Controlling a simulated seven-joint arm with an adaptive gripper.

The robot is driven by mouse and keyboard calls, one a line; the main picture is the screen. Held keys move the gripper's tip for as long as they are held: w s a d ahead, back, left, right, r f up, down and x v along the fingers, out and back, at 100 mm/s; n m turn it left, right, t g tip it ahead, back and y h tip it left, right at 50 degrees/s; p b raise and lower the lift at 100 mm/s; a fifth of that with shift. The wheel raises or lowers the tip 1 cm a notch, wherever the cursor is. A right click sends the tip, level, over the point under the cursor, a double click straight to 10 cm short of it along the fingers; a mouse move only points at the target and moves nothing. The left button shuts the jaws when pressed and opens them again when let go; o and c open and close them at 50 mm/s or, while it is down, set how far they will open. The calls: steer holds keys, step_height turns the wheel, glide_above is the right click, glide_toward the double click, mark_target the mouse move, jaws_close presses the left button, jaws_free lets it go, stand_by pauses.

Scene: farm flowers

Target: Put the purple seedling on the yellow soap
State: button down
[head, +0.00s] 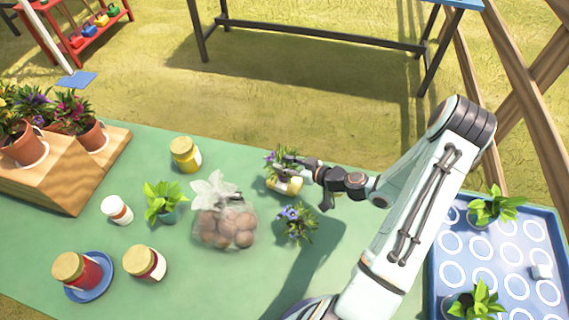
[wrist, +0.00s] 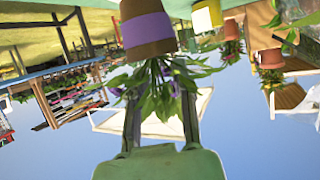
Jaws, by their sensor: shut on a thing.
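My gripper (head: 300,166) reaches in from the right over the table. It is shut on the leafy top of the purple seedling (head: 277,158). I cannot tell whether the pot touches the soap.
Another seedling with blue-purple flowers (head: 296,220) stands just below the gripper. A bag of brown round things (head: 225,228) and a yellow-lidded jar (head: 185,154) stand to the left. A blue tray (head: 437,285) with plants is at right. Some bare green table (head: 200,285) lies in front.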

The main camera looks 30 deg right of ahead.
steer(key=shift+f, duration=0.25)
steer(key=shift+f, duration=0.15)
steer(key=c, duration=0.9)
jaws_free()
